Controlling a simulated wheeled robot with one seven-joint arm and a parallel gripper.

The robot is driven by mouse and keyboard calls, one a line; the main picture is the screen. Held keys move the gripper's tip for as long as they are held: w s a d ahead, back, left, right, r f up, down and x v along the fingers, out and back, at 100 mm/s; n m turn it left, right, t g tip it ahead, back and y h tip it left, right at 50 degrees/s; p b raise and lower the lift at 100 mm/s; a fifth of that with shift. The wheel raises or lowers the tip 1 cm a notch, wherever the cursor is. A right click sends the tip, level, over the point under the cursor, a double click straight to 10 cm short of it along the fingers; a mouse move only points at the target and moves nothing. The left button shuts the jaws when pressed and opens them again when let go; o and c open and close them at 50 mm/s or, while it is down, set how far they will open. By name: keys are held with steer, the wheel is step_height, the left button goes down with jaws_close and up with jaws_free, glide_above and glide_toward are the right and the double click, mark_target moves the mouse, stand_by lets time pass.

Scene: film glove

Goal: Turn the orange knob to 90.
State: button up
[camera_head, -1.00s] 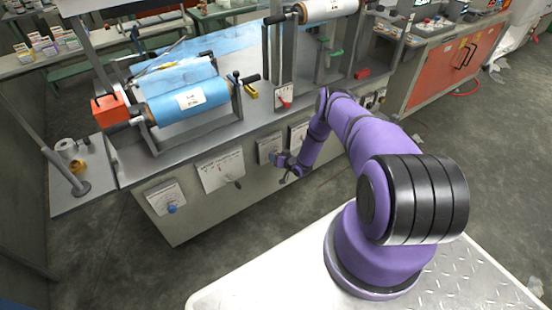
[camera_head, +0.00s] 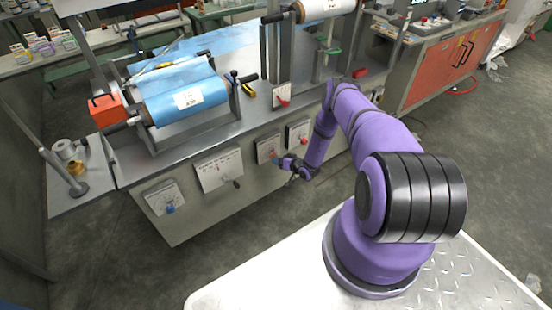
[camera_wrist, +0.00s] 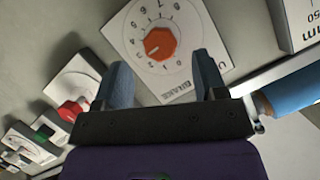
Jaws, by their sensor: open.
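The orange knob (camera_wrist: 160,43) sits on a white dial plate (camera_wrist: 185,80) with single digits printed around it, at the top middle of the wrist view. Its pointer reading is too small to tell. My gripper (camera_wrist: 161,62) is open, one blue-grey finger on either side of and below the knob in the picture. Nothing shows between the fingers, and they look apart from the knob. In the head view my gripper (camera_head: 277,161) is at the lower right edge of the dial plate (camera_head: 266,146), at the bench front; the knob is not clear there.
A red knob (camera_wrist: 70,110) on its own plate is left of my gripper in the wrist view. In the head view, a blue knob (camera_head: 170,209) and a panel with a dark lever (camera_head: 236,184) are further left on the bench front. A blue film roll (camera_head: 187,100) lies above.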

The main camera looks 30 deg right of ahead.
steer(key=v, duration=0.5)
steer(key=shift+s+r, duration=0.15)
steer(key=shift+s, duration=0.2)
steer(key=shift+d, duration=0.1)
